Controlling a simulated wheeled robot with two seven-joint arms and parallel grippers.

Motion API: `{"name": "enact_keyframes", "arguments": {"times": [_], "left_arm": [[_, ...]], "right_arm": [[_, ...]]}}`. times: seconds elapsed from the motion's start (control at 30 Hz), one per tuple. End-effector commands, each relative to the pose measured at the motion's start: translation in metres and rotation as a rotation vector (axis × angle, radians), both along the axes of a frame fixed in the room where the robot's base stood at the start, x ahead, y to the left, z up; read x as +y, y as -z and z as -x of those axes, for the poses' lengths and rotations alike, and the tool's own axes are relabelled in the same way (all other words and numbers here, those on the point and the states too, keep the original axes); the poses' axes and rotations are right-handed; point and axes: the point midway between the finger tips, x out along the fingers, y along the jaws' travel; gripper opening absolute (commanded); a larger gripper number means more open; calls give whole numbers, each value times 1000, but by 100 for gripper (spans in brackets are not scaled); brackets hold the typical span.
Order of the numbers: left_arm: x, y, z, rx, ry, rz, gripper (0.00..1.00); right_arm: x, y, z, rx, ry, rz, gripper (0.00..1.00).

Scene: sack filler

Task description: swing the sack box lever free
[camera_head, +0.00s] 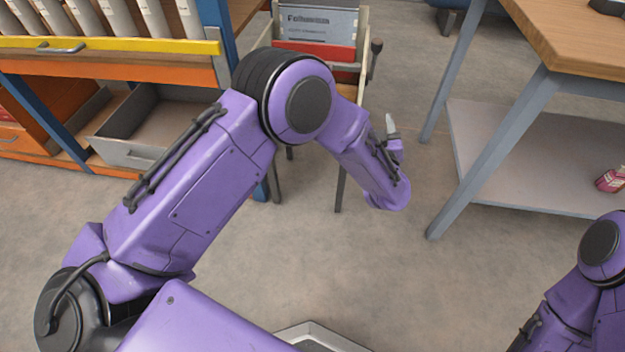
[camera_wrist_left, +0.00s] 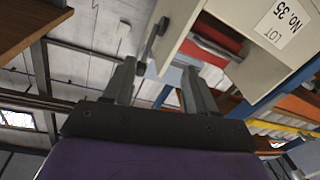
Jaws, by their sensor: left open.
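The sack box (camera_head: 363,27) is a pale open frame on legs at the top centre of the head view, holding grey and red items. Its lever (camera_head: 376,55) is a dark bar with a round knob on the box's right side. In the left wrist view, the box (camera_wrist_left: 240,40) carries a "LOT No. 35" label and the dark lever (camera_wrist_left: 153,42) hangs beside it. My left gripper (camera_wrist_left: 158,85) is open, with the lever seen between and beyond its fingertips, apparently not touching. In the head view, the left gripper (camera_head: 391,127) is mostly hidden by my forearm. My right gripper is out of view.
A shelf with a yellow edge (camera_head: 120,46) and an open grey drawer (camera_head: 130,155) stand left of the box. A wooden-topped table (camera_head: 580,35) with a lower shelf holding a pink bottle (camera_head: 611,180) is at right. The floor between is clear.

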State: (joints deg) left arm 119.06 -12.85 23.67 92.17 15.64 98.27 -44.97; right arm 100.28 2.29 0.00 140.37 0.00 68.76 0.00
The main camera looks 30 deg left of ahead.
Motion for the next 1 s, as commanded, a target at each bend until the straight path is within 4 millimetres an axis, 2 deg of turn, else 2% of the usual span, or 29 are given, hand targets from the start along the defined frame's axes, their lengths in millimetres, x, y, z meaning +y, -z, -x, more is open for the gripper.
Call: {"name": "enact_keyframes", "arguments": {"times": [0.03,0.27,0.43,0.8,1.0], "left_arm": [[5,5,7,32,24,9,57],[27,43,38,168,104,60,57],[45,68,68,279,140,103,57],[81,98,136,492,153,167,57],[91,107,158,556,149,192,57]], "right_arm": [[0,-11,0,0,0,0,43],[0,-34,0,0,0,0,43],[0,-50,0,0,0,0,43],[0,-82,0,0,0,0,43],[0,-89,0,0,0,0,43]]}}
